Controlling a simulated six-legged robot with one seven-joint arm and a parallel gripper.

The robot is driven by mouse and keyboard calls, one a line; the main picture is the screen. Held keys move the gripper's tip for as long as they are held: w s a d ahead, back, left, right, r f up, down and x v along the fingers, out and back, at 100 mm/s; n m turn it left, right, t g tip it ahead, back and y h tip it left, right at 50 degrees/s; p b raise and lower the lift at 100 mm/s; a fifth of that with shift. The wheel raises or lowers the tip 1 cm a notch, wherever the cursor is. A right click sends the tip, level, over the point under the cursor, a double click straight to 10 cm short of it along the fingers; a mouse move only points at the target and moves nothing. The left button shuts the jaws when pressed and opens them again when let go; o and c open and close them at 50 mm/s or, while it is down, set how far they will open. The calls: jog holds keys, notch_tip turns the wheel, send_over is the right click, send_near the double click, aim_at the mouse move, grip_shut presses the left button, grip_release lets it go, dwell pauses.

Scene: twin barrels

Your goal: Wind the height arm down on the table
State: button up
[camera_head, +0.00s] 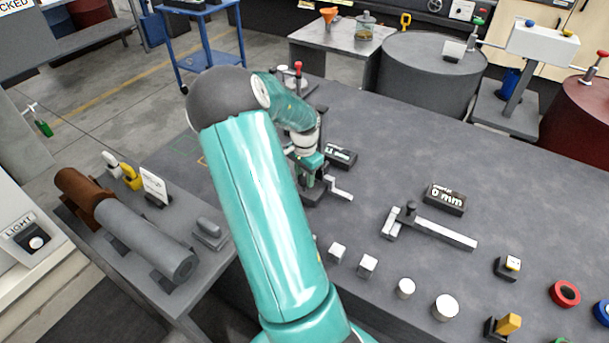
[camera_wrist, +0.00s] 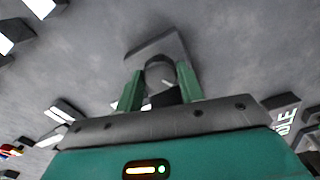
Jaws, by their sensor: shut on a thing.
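The height stand (camera_head: 314,196) is on the grey table, left of its middle. A pale metal height arm (camera_head: 340,188) juts from it to the right, close above the table; I cannot tell whether it touches. My gripper (camera_head: 312,178) is at the stand, with my arm covering part of it. In the wrist view, the green fingers of my gripper (camera_wrist: 161,88) are shut on a dark round knob (camera_wrist: 160,70), in front of a grey block (camera_wrist: 158,44). The knob is hidden in the head view.
A small dark display (camera_head: 340,155) stands just behind the height arm. A caliper-like tool (camera_head: 430,226) and a "0 mm" display (camera_head: 445,198) lie to the right. Several pale blocks and cylinders (camera_head: 405,288) stand along the front. The table between is clear.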

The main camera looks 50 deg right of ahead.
aim_at(305, 177)
jog(key=n, duration=0.4)
jog(key=shift+n, duration=2)
jog(key=o, duration=1)
notch_tip(305, 177, up, 14)
jog(key=shift+f, duration=0.1)
